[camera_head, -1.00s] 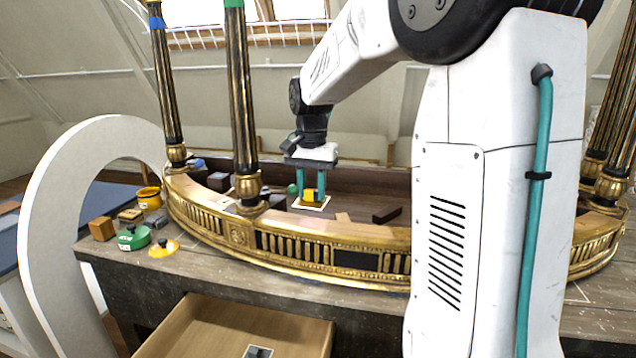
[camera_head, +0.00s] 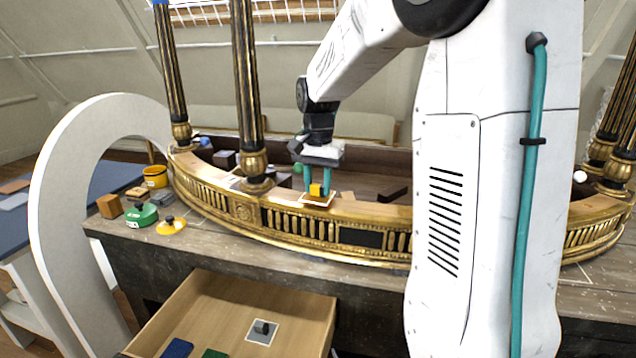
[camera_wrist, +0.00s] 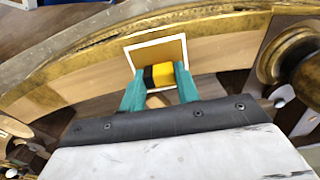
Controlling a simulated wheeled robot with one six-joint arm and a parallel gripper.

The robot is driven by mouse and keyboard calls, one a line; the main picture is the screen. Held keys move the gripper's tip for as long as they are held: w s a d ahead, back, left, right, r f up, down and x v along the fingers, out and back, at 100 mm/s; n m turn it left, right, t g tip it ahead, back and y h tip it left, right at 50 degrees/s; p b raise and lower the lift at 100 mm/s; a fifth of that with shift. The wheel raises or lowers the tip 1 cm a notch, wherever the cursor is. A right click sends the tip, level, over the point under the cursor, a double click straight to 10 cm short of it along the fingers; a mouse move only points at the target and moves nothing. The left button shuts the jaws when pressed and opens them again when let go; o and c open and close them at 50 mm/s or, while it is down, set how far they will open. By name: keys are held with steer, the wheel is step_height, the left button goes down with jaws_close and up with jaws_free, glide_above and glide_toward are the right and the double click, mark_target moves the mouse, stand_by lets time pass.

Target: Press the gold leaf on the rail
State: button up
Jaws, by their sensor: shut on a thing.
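My gripper (camera_head: 315,188) is shut on a small yellow block with a black side (camera_head: 316,190); the block also shows between the teal fingers in the wrist view (camera_wrist: 162,75). Directly under it is a flat gold-brown square with a white edge (camera_wrist: 167,52), which looks like the gold leaf. In the head view the square (camera_head: 305,199) is over the top of the curved gilt rail (camera_head: 370,212). I cannot tell whether the square rests flat on the rail. The block and fingers hide part of the square.
Dark gilt columns (camera_head: 245,90) stand on the rail left of my gripper. Dark blocks (camera_head: 224,159) lie behind the rail. An open drawer (camera_head: 215,300) sticks out below.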

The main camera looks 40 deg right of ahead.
steer(key=shift+f, duration=0.7)
stand_by(1.4)
steer(key=shift+r, duration=3.55)
